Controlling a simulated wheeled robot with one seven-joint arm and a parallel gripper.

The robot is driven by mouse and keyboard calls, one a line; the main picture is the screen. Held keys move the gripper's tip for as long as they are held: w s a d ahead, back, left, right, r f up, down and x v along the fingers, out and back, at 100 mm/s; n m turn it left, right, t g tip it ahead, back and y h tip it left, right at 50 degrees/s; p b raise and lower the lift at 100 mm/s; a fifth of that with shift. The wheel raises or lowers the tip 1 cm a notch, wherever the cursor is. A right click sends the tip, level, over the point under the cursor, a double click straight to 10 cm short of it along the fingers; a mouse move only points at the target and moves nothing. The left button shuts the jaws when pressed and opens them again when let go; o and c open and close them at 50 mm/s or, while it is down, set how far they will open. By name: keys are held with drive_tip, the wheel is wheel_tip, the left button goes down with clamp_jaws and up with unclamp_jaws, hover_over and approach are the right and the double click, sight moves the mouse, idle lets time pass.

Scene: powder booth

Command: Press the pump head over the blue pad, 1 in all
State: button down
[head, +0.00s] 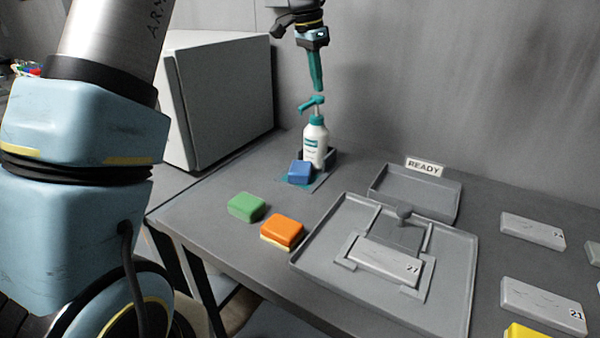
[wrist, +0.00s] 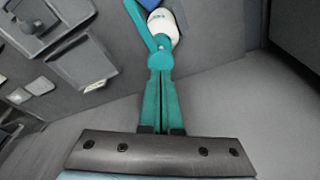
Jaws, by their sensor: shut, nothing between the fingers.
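The white pump bottle (head: 314,145) with a teal pump head (head: 312,103) stands upright toward the back of the table. The blue pad (head: 301,171) lies just in front of it, under the side the nozzle points to. My gripper (head: 319,88) is shut and empty, its teal fingers pointing down just above the pump head, with a small gap visible. In the wrist view the pump head (wrist: 152,55) lies right ahead of the closed fingertips, with the bottle (wrist: 164,27) beyond and part of the blue pad (wrist: 149,4) at the top edge.
Green (head: 247,207) and orange (head: 282,231) blocks lie at the table's front left. A grey tray (head: 335,290) with a numbered plate is at the centre, a READY bin (head: 440,190) behind it. More plates lie right. A grey cabinet (head: 222,95) stands left of the bottle.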

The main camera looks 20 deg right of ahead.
sight(317, 97)
drive_tip(key=shift+f+b, duration=0.85)
drive_tip(key=shift+f, duration=0.8)
drive_tip(key=shift+r, duration=0.15)
drive_tip(key=shift+r+p, duration=1.55)
drive_tip(key=shift+r, duration=0.1)
wheel_tip(317, 97, up, 6)
drive_tip(key=p, duration=0.5)
drive_tip(key=shift+s, duration=0.1)
